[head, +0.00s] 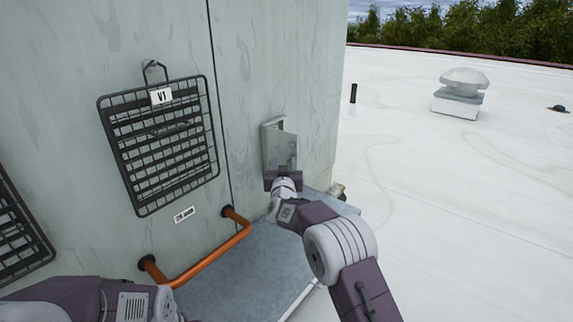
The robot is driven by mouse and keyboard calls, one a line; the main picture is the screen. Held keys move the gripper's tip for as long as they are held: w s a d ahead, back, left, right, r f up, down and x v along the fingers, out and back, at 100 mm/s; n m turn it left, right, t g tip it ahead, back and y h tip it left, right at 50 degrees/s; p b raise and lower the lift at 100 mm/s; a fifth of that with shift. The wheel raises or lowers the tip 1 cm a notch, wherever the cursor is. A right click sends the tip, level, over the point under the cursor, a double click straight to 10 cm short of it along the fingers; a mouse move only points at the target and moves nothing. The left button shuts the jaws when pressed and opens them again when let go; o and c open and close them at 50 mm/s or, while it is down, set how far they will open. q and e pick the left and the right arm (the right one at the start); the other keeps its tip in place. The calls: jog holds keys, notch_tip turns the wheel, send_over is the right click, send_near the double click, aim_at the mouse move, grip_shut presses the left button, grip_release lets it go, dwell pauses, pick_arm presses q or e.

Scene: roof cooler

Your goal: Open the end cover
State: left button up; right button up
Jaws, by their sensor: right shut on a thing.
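The end cover (271,134) is a small pale grey plate on the cooler's tall grey-green wall, near its right corner. It looks upright against the wall. My right gripper (284,163) is at the cover's lower part, with its fingers pointing up and shut on it. The gripper hides the cover's bottom edge and the exact grip point. I cannot tell whether the cover stands away from the wall. A piece of my left arm (135,305) shows at the bottom left; its gripper is outside the view.
A black wire grille (160,148) tagged V1 hangs on the wall to the left. An orange pipe (205,262) sticks out below it, above a grey metal ledge (245,277). The white roof (450,200) to the right is open, with a vent (460,92) farther off.

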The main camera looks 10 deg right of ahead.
pick_arm(q)
jog(key=shift+a, duration=0.1)
pick_arm(e)
jog(key=shift+a+f, duration=0.1)
jog(key=shift+a, duration=0.2)
jog(key=shift+f, duration=0.1)
pick_arm(q)
jog(key=shift+f, duration=0.1)
pick_arm(e)
jog(key=shift+s, duration=0.1)
